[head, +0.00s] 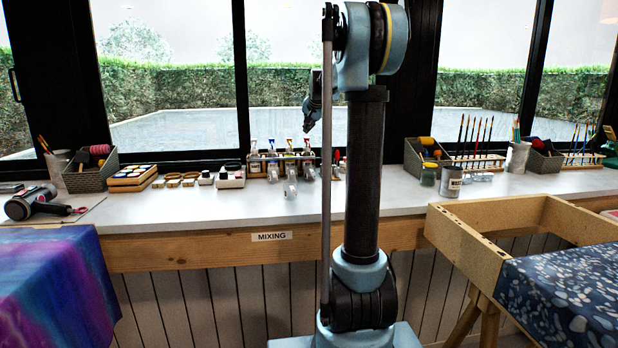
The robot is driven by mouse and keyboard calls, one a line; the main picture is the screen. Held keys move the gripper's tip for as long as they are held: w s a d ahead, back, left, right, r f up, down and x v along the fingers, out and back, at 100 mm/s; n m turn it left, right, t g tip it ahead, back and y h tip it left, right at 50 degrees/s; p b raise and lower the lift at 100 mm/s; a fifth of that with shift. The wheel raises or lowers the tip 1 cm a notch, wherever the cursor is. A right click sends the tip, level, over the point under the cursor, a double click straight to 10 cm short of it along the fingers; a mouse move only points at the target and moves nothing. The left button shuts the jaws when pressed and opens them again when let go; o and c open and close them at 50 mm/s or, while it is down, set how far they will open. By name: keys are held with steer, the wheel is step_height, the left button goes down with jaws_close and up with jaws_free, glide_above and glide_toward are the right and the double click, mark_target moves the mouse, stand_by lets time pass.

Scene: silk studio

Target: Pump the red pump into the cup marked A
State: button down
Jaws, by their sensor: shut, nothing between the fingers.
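A row of small pump bottles (271,161) stands in a rack on the counter below the window. Their pump tops differ in colour, but they are small. A red-topped item (337,157) shows just right of my arm's thin rod; I cannot tell whether it is the red pump. Clear cups (290,189) stand at the front of the rack; no letter on them is readable. My gripper (308,124) is shut and empty, pointing down in front of the window, above the bottles and apart from them. My arm column hides part of the counter to the right.
The white counter (200,207) has a "MIXING" label (272,236) on its front edge. Small containers (230,178) stand left of the bottles. Jars (450,182) and brushes stand right. Fabric-covered tables (60,290) flank the near sides. The counter's front strip is mostly clear.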

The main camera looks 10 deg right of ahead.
steer(key=shift+r, duration=0.1)
steer(key=shift+r, duration=2.9)
steer(key=s+a+f+n+g, duration=0.1)
steer(key=s+f, duration=0.4)
steer(key=s, duration=0.5)
steer(key=s+f+n+g, duration=0.15)
steer(key=s+f, duration=0.35)
steer(key=s, duration=0.5)
steer(key=s+a+f+n+g, duration=0.15)
steer(key=s+f, duration=0.35)
steer(key=s, duration=0.6)
steer(key=s+f+n+g, duration=0.1)
steer(key=s+f+n, duration=0.1)
steer(key=s+f, duration=0.8)
steer(key=s+d+f+n+g+h, duration=0.1)
steer(key=s+f+n+g, duration=0.1)
steer(key=s+f, duration=0.9)
steer(key=s, duration=0.4)
steer(key=shift+s+d+f, duration=0.15)
steer(key=shift+s+d, duration=0.05)
steer(key=shift+s, duration=0.05)
